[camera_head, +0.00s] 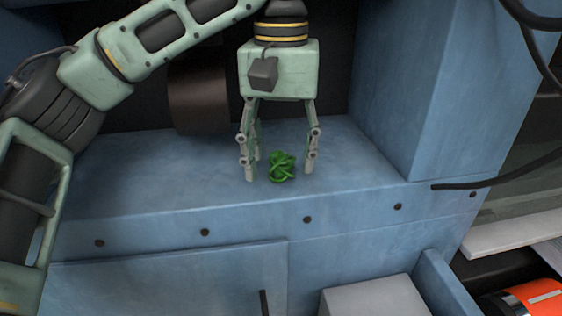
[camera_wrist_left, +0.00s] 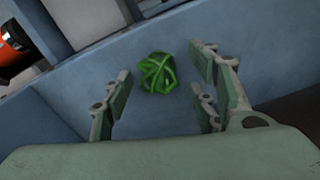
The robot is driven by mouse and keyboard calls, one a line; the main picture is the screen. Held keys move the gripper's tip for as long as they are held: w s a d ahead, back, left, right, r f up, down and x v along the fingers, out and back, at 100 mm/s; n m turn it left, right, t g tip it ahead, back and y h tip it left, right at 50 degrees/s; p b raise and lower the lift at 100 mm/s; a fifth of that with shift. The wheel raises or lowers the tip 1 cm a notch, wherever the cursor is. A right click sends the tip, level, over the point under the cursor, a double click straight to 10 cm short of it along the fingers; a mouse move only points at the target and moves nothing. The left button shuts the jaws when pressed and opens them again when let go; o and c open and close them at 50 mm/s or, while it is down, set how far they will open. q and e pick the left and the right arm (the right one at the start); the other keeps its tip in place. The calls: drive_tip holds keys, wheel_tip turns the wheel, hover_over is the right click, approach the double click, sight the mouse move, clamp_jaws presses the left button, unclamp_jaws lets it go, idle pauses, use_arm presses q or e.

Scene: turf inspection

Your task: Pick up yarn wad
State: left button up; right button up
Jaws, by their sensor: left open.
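The yarn wad (camera_head: 281,167) is a small green tangle of strands on the blue ledge (camera_head: 150,205). My left gripper (camera_head: 280,175) is open and points down over it, with fingers to the left and right of the wad in the head view. In the left wrist view the yarn wad (camera_wrist_left: 158,73) shows between and a little beyond the open fingers of my left gripper (camera_wrist_left: 160,100). The fingers look apart from it. My right gripper is not in view.
A blue upright block (camera_head: 410,90) bounds the ledge on the right. A dark brown cylinder (camera_head: 198,97) is behind, left of the gripper. Below the ledge's front edge are a grey box (camera_head: 375,298) and an orange-and-black object (camera_head: 535,298). The ledge's left part is clear.

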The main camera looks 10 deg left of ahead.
use_arm(q)
drive_tip(key=shift+f, duration=0.35)
drive_tip(key=shift+s, duration=0.15)
drive_tip(key=c, duration=0.8)
drive_tip(key=shift+c, duration=0.2)
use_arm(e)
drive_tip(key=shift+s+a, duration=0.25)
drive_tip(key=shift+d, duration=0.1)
use_arm(q)
drive_tip(key=shift+r, duration=0.15)
